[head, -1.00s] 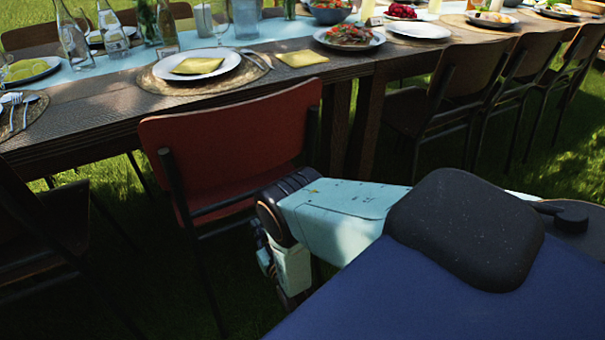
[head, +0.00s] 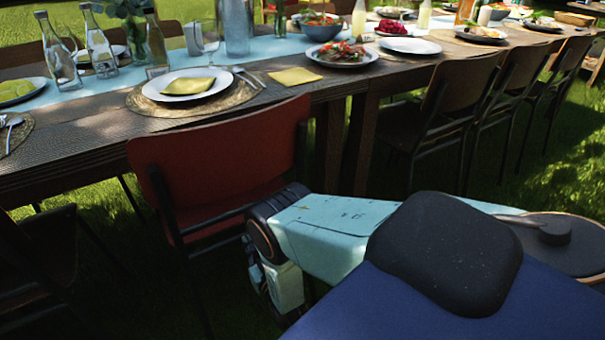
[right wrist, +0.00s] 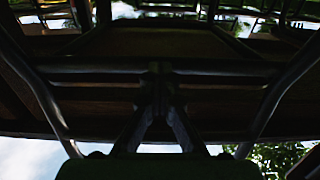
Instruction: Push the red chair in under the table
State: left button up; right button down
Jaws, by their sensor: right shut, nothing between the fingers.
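The red chair (head: 225,165) stands at the near long side of the table (head: 75,150), its backrest facing me and its upper edge close to the table's edge. Its seat is mostly hidden behind the backrest. My right gripper (head: 288,300) hangs low behind the chair's lower right part, its fingertips hidden in the head view. In the dark right wrist view, the shut, empty fingers (right wrist: 160,85) point at a crossbar between metal tubes of a chair frame. I cannot tell whether they touch it. My left gripper is out of view.
Brown chairs (head: 450,100) line the table to the right, and another dark chair (head: 35,255) stands at the near left. A plate with a yellow napkin (head: 187,85), bottles and food cover the tabletop. Grass (head: 555,150) lies around.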

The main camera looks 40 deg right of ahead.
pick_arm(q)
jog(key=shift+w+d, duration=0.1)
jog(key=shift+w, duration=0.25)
pick_arm(e)
jog(key=shift+w+r, duration=0.1)
jog(key=shift+w, duration=0.35)
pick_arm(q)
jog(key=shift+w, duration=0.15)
pick_arm(e)
jog(key=shift+w+d, duration=0.1)
pick_arm(q)
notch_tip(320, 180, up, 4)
jog(key=p, duration=0.4)
pick_arm(e)
jog(key=v, duration=1)
